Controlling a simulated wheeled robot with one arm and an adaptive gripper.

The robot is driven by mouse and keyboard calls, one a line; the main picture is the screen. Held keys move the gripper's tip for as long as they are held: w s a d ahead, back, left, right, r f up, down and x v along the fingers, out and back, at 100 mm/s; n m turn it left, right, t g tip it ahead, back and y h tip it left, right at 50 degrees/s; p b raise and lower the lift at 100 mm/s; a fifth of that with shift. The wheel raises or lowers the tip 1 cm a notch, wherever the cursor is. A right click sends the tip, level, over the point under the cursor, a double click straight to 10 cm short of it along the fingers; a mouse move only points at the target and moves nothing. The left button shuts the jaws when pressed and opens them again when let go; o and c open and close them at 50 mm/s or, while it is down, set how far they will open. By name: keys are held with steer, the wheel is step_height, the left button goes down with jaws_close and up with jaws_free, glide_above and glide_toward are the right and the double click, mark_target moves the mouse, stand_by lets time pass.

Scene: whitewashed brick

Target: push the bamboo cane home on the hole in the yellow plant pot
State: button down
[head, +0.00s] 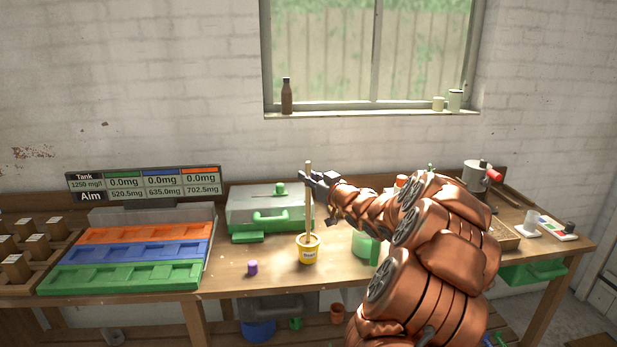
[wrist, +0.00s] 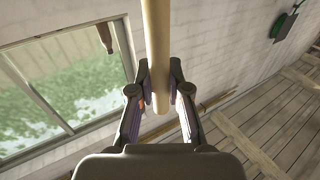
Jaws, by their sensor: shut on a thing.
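The bamboo cane (head: 308,205) is a pale, thin stick that stands close to upright at the middle of the bench. My gripper (head: 309,181) is shut on it near its upper end, and the wrist view shows the cane (wrist: 157,50) between both fingers (wrist: 160,97). The cane's lower end reaches down to the pot's opening. I cannot tell whether it is in the hole, as the hole does not show clearly.
A small purple cylinder (head: 252,268) stands left of the pot. Orange, blue and green trays (head: 135,252) fill the left. A pale green container (head: 364,243) stands right of the pot, partly behind my arm.

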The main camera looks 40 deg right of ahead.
mark_target(310, 193)
steer(key=shift+f+b, duration=1.4)
steer(key=shift+f, duration=1.1)
steer(key=c, duration=1.1)
jaws_free()
steer(key=shift+o, duration=0.2)
steer(key=s+a, duration=0.1)
steer(key=s, duration=1.1)
steer(key=shift+a+f, duration=0.3)
